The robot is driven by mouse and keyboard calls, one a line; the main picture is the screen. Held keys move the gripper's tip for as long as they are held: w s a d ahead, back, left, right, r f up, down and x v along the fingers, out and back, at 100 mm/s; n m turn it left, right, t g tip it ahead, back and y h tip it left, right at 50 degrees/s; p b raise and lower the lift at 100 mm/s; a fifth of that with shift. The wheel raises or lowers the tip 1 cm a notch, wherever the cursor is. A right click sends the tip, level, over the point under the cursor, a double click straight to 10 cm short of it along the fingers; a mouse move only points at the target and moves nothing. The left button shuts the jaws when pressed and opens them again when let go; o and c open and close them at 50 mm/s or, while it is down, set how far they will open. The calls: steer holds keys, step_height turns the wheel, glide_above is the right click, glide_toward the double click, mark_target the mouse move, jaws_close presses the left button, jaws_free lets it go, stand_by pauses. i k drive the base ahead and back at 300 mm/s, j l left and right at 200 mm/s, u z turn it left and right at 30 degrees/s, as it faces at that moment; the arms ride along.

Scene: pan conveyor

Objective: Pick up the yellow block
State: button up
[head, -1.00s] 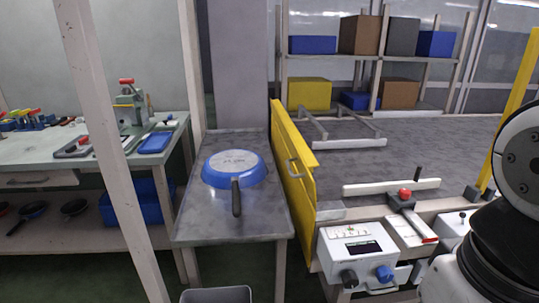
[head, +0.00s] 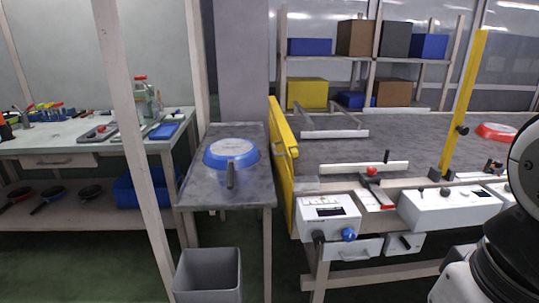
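A yellow block (head: 307,93) sits on the lower shelf of the rack at the back, at its left end. Its front face and top show, and nothing covers it. A blue box (head: 352,99) and a brown box (head: 393,93) stand to its right on the same shelf. My gripper is not in view; only part of my own arm shows at the right edge, far from the block.
A control box (head: 329,219) and a grey bin (head: 208,275) stand in front. Green floor shows between the tables.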

mark_target(294, 152)
steer(key=i+l, duration=0.4)
steer(key=i, duration=0.2)
steer(key=i+l, duration=0.4)
steer(key=i, duration=0.6)
